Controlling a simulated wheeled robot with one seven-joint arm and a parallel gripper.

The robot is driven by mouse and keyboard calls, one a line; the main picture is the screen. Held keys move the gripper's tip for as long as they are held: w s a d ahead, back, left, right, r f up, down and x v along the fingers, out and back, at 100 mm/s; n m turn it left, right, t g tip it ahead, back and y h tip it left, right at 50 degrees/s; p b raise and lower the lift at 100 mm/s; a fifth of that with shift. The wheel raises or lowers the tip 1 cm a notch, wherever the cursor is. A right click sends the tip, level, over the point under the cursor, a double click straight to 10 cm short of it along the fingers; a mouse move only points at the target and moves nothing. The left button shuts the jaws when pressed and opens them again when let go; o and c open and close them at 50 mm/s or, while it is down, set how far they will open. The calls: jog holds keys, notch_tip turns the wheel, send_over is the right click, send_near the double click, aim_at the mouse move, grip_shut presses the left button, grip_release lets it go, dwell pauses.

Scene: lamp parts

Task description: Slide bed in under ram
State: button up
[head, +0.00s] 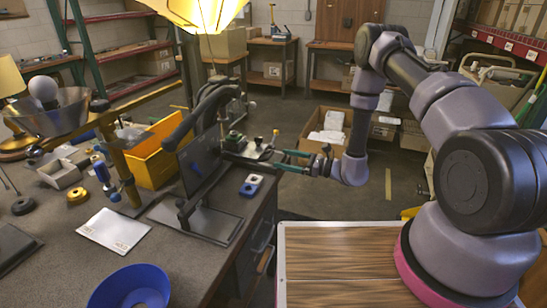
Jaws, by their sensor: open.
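A black press-like frame (198,160) with a dark upright plate and a curved black arm (206,106) stands near the right edge of the bench. I take the ram to be on this frame, but I cannot pick it out. A small green and metal assembly (236,141) sits just right of the dark plate; it may be the bed, but I cannot tell. My gripper (277,160) reaches in from the right with its two teal fingers apart. The fingertips are close to the assembly's right end. Whether they touch it cannot be told.
A blue block with pale round spots (251,185) lies at the bench edge below my gripper. A white card (114,231) and a blue ring (130,290) lie in front. A lit yellow lamp shade (200,14) hangs above.

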jog(key=shift+x, duration=2.3)
jog(key=shift+c, duration=0.3)
